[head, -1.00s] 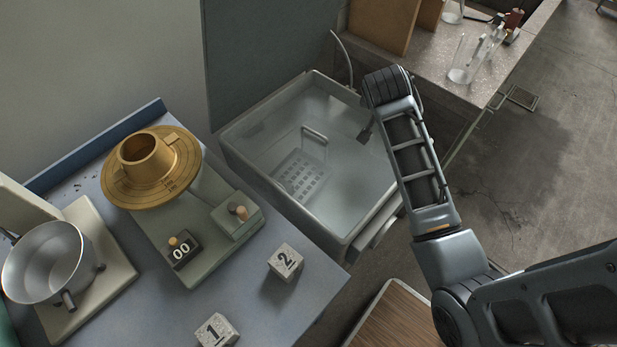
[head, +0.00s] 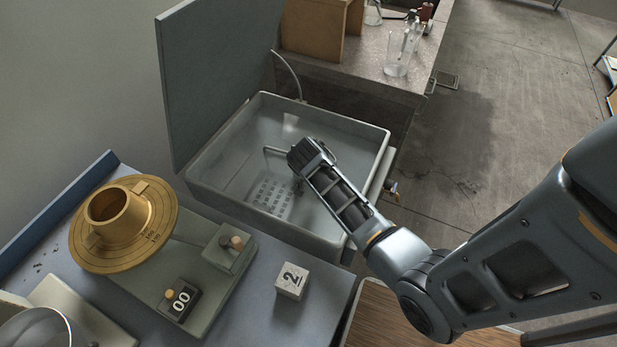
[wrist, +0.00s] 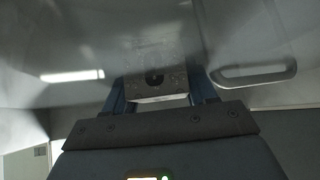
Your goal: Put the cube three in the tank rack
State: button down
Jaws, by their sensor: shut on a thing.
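My gripper (head: 299,188) is inside the tank, low over the right side of the perforated rack. In the wrist view my gripper (wrist: 158,88) has its two fingers closed on a speckled grey cube (wrist: 155,80). The cube's number cannot be read, and in the head view my wrist mostly hides it. The tank rack (head: 267,196) is a pale grid of square holes with a raised handle, lying in the grey tank (head: 222,160). My arm covers its right part. I cannot tell whether the cube touches the rack.
Cube two (head: 291,281) stands on the blue-grey bench (head: 262,325) left of my arm. Glassware (head: 398,58) stands on the far counter. A tap (head: 391,187) is on the tank's right side.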

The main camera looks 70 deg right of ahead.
notch_tip(320, 180, down, 6)
jog(key=shift+f, duration=0.1)
notch_tip(320, 180, down, 4)
jog(key=shift+s+r, duration=0.15)
jog(key=shift+s+a+f, duration=0.15)
jog(key=shift+f, duration=0.05)
jog(key=c, duration=0.6)
grip_release()
jog(key=shift+f, duration=0.15)
jog(key=shift+c, duration=0.2)
jog(key=shift+a, duration=0.1)
jog(key=shift+a+r, duration=0.3)
jog(key=shift+r, duration=0.1)
jog(key=v, duration=1.1)
jog(key=shift+d+r, duration=0.25)
jog(key=shift+r, duration=0.15)
